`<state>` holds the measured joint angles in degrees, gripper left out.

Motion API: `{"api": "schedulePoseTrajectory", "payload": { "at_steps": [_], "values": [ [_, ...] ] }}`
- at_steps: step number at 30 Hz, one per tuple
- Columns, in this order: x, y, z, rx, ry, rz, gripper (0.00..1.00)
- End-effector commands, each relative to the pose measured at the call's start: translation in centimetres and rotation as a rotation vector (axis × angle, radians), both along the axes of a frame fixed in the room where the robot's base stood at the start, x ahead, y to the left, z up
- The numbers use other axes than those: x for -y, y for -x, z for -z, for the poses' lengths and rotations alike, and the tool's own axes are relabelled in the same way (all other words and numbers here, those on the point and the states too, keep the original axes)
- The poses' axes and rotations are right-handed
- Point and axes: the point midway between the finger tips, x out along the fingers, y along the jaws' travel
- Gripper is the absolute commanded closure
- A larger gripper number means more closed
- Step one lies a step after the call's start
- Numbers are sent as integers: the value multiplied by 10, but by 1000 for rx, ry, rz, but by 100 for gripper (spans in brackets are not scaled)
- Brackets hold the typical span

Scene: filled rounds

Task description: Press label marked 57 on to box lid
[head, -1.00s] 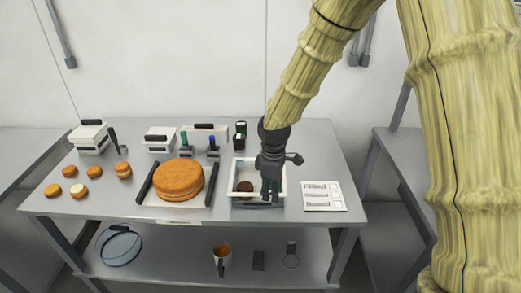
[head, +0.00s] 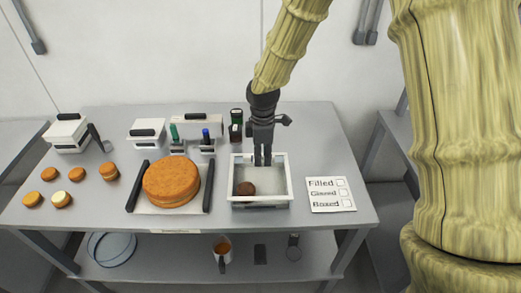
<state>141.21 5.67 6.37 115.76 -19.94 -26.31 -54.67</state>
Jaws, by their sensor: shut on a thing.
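A white-rimmed box (head: 289,188) stands at the right part of the table; its inside shows, with a brown round piece (head: 245,188) in it. My gripper (head: 262,162) points down over the back part of this box. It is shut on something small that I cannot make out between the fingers. I cannot read a 57 anywhere, and no separate lid is clear to me. A small white strip (head: 175,231) with unreadable print is on the table's front edge.
A checklist card (head: 331,194) reading Filled, Closed, Boxed lies right of the box. A large cake round (head: 171,183) sits between dark bars on the left. Small rounds (head: 62,200), white containers (head: 147,132) and green and blue-topped tools (head: 206,140) stand around.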

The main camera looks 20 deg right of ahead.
Motion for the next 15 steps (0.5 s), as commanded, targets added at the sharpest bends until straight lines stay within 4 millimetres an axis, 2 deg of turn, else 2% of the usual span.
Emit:
{"api": "schedulePoseTrajectory", "payload": {
  "at_steps": [15],
  "values": [
    [0,0,31,0,0,2,81]
  ]
}}
